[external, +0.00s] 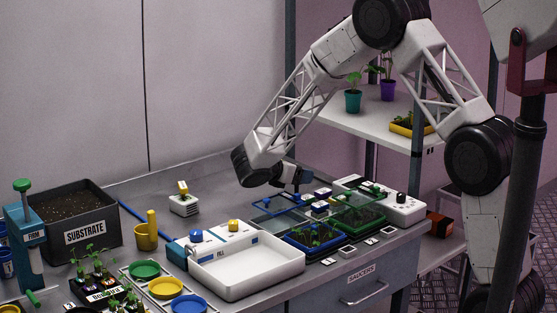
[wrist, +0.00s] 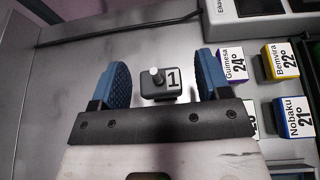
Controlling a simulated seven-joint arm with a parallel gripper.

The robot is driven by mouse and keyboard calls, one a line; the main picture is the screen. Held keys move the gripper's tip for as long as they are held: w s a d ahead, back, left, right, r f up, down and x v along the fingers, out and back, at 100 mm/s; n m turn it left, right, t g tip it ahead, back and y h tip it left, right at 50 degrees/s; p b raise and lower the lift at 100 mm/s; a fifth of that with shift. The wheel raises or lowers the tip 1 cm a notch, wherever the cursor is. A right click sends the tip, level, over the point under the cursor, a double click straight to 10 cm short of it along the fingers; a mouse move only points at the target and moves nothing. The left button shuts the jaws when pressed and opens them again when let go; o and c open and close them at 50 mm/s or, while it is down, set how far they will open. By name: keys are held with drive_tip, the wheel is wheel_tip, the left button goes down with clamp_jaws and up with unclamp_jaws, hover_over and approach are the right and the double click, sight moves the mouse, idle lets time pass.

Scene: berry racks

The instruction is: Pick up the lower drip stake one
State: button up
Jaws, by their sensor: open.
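A small dark grey block marked "1" (wrist: 161,88), with a white rounded peg on its face, shows in the wrist view and fits the name drip stake one. My gripper (wrist: 162,72) is open, with one blue finger on each side of the block and a gap showing on both sides. I cannot tell how far the block is below the fingertips. In the external view my gripper (external: 303,186) points down over the back of the bench, near the blue-framed tray. The block cannot be made out there, and no second stake is visible.
Name blocks, among them a purple one marked Guimesa (wrist: 234,66) and a blue one marked Nobaku (wrist: 294,118), stand just right of my fingers. The blue-framed tray (external: 285,237) and a white basin (external: 240,280) lie nearby. Bare bench lies left of my gripper.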

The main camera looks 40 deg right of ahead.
idle(0.4)
drive_tip(key=c, duration=1)
drive_tip(key=shift+r, duration=0.1)
drive_tip(key=shift+r, duration=4.9)
